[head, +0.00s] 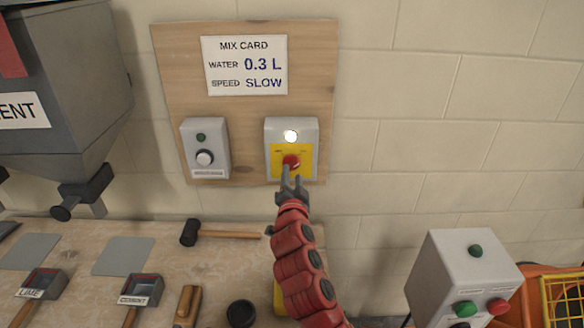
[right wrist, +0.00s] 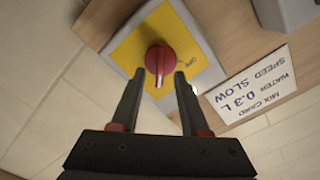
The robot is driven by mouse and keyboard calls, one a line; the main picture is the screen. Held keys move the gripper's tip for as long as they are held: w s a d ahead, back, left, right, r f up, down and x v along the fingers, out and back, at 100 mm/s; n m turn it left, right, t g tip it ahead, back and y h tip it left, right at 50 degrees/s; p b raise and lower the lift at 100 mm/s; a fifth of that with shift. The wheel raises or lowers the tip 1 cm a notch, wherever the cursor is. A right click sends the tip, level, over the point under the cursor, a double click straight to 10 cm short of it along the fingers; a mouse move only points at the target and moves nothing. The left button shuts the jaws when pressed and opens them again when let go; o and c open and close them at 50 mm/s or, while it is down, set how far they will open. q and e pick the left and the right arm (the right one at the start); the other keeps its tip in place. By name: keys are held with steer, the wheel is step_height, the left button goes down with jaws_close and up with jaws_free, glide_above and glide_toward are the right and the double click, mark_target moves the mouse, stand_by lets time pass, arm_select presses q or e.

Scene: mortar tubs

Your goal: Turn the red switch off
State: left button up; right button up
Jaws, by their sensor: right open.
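The red switch (head: 291,161) is a round knob on a yellow plate of a grey box (head: 303,128) on the wooden board. A white lamp (head: 291,136) above it is lit. In the right wrist view the red switch (right wrist: 161,62) shows a pale pointer mark, with lettering on the plate beside it. My right gripper (head: 293,178) is in front of the switch; in the wrist view its fingers (right wrist: 156,82) are open, with the tips around the near part of the knob. I cannot tell whether they touch it. My left gripper is not in view.
A second grey box (head: 205,150) with a white knob is left of the switch box. A mix card (head: 244,66) hangs above. Below is a bench (head: 75,285) with a mallet (head: 225,234) and scoops. A grey control box (head: 460,270) stands at the right.

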mark_target(291, 166)
steer(key=shift+w+r, duration=0.15)
steer(key=shift+w, duration=1)
jaws_close()
